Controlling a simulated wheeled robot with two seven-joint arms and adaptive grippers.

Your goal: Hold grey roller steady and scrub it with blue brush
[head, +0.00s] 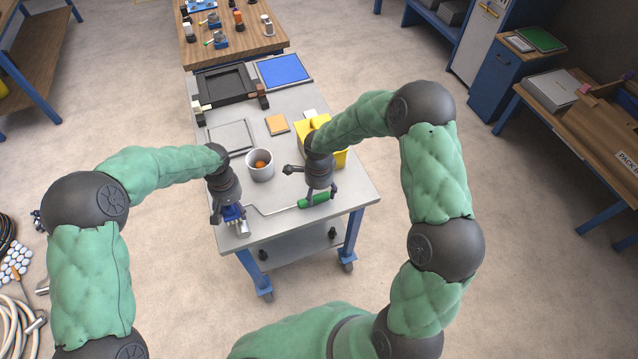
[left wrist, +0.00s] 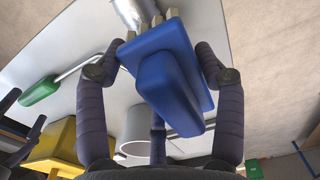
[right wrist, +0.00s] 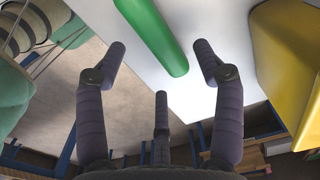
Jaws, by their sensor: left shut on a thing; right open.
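The blue brush (head: 232,212) is held by my left gripper (head: 228,214), which is shut on its sides. In the left wrist view, the brush (left wrist: 168,65) points its pale bristles at the grey roller (left wrist: 134,12); whether they touch is unclear. The roller (head: 242,229) lies at the table's front left corner. Its bent wire runs right to a green handle (head: 314,200). My right gripper (head: 320,193) is open just above the handle. In the right wrist view, the handle (right wrist: 152,32) lies between and beyond the spread fingers, not gripped.
A white cup (head: 260,168) with something orange inside stands behind the grippers. A yellow container (head: 341,158) stands behind my right gripper. A grey flat tray (head: 231,137), an orange sponge-like block (head: 277,124) and a black tray (head: 224,84) lie farther back. The table's front edge is close.

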